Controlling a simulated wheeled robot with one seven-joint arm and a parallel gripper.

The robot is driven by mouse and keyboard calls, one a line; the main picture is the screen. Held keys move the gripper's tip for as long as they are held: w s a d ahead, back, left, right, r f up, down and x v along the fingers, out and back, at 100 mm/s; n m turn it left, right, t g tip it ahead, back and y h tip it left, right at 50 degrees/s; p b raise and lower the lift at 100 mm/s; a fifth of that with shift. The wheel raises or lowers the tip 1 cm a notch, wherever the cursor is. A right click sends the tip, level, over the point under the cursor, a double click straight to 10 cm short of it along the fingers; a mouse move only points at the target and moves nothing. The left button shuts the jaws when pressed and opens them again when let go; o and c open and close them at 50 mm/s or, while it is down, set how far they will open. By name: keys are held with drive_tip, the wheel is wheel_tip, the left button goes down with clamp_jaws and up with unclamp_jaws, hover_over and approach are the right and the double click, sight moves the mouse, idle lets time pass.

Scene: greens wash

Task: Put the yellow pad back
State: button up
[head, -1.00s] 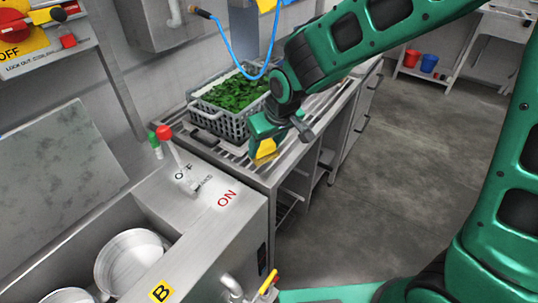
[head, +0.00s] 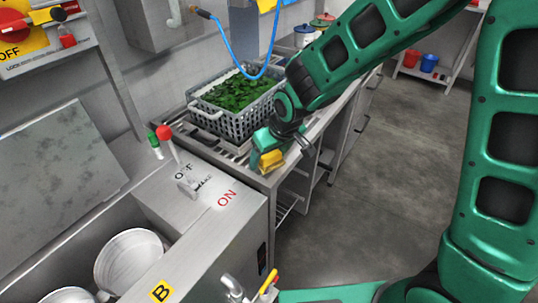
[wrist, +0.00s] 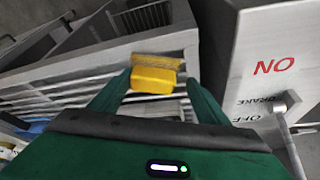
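The yellow pad (head: 271,161) is a small block with a tan face, at the tip of my gripper (head: 268,148) in the head view.
A grey crate of greens (head: 238,122) stands on the table behind my gripper. A steel machine with an ON/OFF lever (head: 188,182) is close on the near side. Open floor lies right.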

drive_tip(key=v, duration=1.2)
drive_tip(key=shift+r, duration=0.1)
drive_tip(key=s+d+r+m+g+h, duration=0.1)
drive_tip(key=s+d+m, duration=0.25)
drive_tip(key=d, duration=0.95)
drive_tip(key=s+d+r+m+g+h, duration=0.1)
drive_tip(key=s+d+m+h, duration=0.2)
drive_tip(key=d, duration=0.9)
drive_tip(key=s+d+m+g+y, duration=0.1)
drive_tip(key=s+d+m, duration=0.2)
drive_tip(key=s+d, duration=0.2)
drive_tip(key=s+d+m+g+y, duration=0.1)
drive_tip(key=s+d+m, duration=0.2)
drive_tip(key=s, duration=0.9)
drive_tip(key=shift+s+d+f, duration=0.15)
drive_tip(key=shift+d+f, duration=0.3)
drive_tip(key=shift+d, duration=0.5)
